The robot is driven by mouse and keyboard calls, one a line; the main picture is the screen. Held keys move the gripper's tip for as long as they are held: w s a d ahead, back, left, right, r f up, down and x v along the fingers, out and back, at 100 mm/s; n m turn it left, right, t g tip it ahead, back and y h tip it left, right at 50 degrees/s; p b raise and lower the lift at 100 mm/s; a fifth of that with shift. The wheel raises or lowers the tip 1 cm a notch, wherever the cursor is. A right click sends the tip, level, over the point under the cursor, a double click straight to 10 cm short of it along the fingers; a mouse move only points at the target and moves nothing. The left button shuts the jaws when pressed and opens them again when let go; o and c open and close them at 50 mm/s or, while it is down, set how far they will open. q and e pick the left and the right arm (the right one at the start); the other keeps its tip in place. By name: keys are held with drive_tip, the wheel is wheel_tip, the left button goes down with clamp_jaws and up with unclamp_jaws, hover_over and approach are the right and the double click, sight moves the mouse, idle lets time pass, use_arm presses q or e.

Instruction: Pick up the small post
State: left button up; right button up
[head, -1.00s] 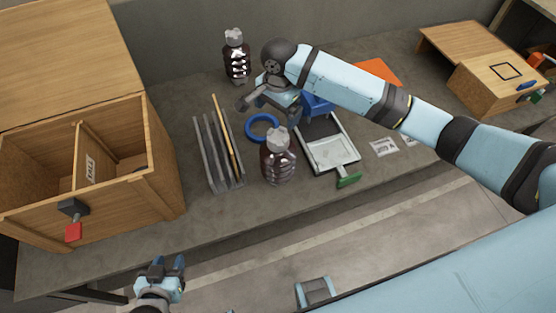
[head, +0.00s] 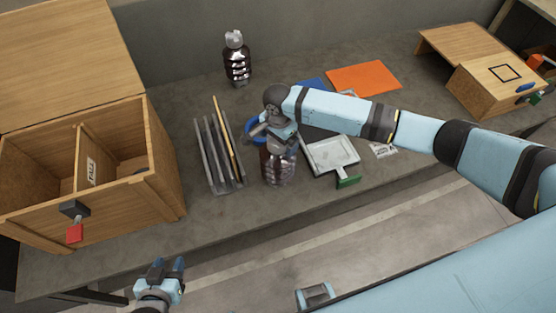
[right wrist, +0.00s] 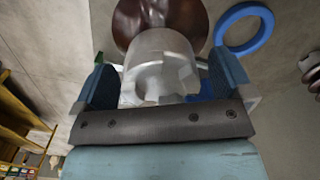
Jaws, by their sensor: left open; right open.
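I cannot tell which thing is the small post. A dark brown bottle (head: 278,170) with a clear top stands on the grey table in the middle of the head view. My right gripper (head: 270,138) is over it, open, and hides its top. In the right wrist view the clear top (right wrist: 160,62) shows between the two spread fingers of the gripper (right wrist: 163,88), with the brown body behind it. I cannot tell whether the fingers touch it. My left gripper (head: 167,268) is open and empty, low in front of the table edge.
A slatted grey rack (head: 212,160) with a wooden stick stands left of the bottle. A blue ring (head: 253,124) lies behind it, a white tray (head: 331,156) right. A second bottle (head: 236,60) stands at the back. A wooden box (head: 160,160) is left, an orange sheet (head: 364,78) behind right.

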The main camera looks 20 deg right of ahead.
drive_tip(key=shift+f, duration=0.55)
drive_tip(key=c, duration=1.8)
drive_tip(key=shift+w+r, duration=0.2)
clamp_jaws()
drive_tip(key=shift+r, duration=0.1)
